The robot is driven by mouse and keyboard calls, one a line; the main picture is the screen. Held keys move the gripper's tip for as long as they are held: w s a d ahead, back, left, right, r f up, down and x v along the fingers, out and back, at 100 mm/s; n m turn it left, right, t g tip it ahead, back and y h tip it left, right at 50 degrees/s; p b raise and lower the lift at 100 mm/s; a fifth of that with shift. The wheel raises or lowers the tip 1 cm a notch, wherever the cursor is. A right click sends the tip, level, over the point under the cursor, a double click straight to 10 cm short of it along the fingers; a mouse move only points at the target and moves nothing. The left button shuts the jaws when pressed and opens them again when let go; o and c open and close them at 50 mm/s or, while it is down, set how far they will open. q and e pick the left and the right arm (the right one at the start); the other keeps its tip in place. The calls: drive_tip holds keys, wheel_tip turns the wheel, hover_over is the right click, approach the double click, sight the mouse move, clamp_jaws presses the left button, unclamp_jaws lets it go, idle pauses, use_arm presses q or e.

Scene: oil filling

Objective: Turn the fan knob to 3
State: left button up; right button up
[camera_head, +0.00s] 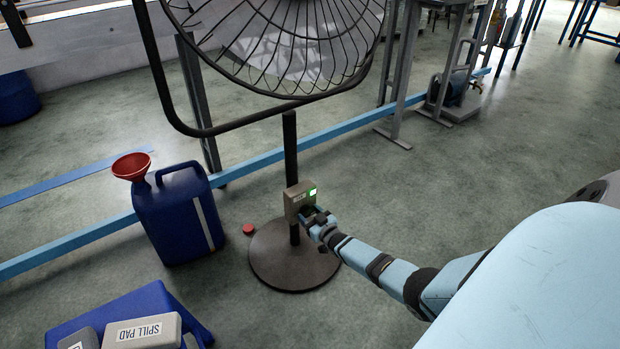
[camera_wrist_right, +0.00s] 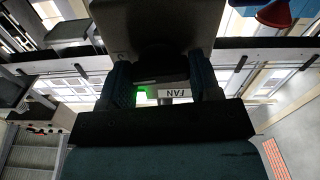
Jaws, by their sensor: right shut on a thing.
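The fan (camera_head: 275,40) has a black wire cage on a dark pole above a round base. A grey control box (camera_head: 293,203) with a lit green light (camera_head: 312,192) is on the pole. My right gripper (camera_head: 311,217) is at the front of this box, shut on the fan knob. The knob is mostly hidden by the fingers, so its setting cannot be read. In the right wrist view, the upside-down FAN label (camera_wrist_right: 177,92) and the green light (camera_wrist_right: 141,96) show between the two fingers. My left gripper is out of view.
A blue oil can (camera_head: 180,218) with a red funnel (camera_head: 131,166) stands left of the fan. A red cap (camera_head: 248,229) lies beside the base. A light blue rail crosses the floor behind.

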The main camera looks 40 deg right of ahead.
drive_tip(key=shift+m, duration=0.7)
drive_tip(key=o, duration=0.9)
